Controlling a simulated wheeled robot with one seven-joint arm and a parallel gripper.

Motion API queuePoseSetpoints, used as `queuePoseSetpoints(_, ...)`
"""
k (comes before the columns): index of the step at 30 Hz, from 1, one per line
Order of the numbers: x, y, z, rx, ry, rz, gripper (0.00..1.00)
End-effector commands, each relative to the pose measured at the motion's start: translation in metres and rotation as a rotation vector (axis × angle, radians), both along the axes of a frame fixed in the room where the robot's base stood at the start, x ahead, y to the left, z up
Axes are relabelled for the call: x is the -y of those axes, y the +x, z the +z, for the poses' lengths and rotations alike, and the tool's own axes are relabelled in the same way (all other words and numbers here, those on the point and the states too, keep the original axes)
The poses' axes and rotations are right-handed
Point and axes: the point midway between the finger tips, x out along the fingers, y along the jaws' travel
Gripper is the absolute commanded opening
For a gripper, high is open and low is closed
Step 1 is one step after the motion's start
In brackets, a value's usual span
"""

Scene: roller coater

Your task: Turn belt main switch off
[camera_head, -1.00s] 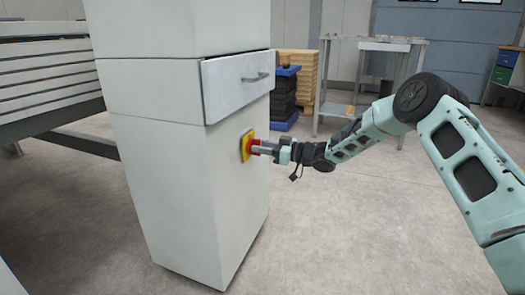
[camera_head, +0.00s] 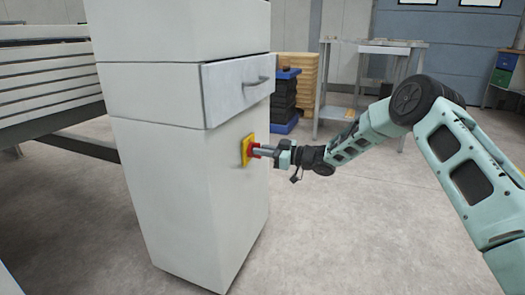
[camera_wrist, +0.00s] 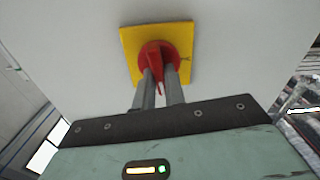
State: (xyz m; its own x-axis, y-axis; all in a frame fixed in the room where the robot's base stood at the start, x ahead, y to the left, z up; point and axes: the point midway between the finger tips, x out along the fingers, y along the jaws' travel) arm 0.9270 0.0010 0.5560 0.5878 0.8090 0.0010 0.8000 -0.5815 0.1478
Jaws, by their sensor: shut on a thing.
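The belt main switch is a red rotary knob (camera_wrist: 156,58) on a yellow square plate (camera_wrist: 128,42), fixed to the side of a white cabinet (camera_head: 180,190). In the head view the yellow plate (camera_head: 246,148) shows edge-on, with the red knob partly hidden by my fingers. My gripper (camera_wrist: 160,82) is at the knob, with its two grey fingers on either side of the red handle, shut on it. In the head view my gripper (camera_head: 262,150) reaches the switch from the right. The handle looks roughly upright in the wrist view, slightly tilted.
A drawer (camera_head: 238,88) with a metal handle juts out above the switch. A steel table (camera_head: 375,85) and stacked blue and black crates (camera_head: 285,100) stand behind. The floor (camera_head: 370,240) right of the cabinet is clear.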

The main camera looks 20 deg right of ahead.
Motion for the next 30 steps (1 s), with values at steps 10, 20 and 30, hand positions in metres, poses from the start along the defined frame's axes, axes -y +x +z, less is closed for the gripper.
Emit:
queuePoseSetpoints(10, -0.0012, -0.0021, -0.0027, 0.251, -0.188, 0.002, 0.0)
queuePoseSetpoints(20, -0.0012, -0.003, -0.0046, 0.505, -0.372, 0.0, 0.0)
queuePoseSetpoints(30, -0.0017, -0.0039, -0.0073, 0.765, -0.561, 0.0, 0.0)
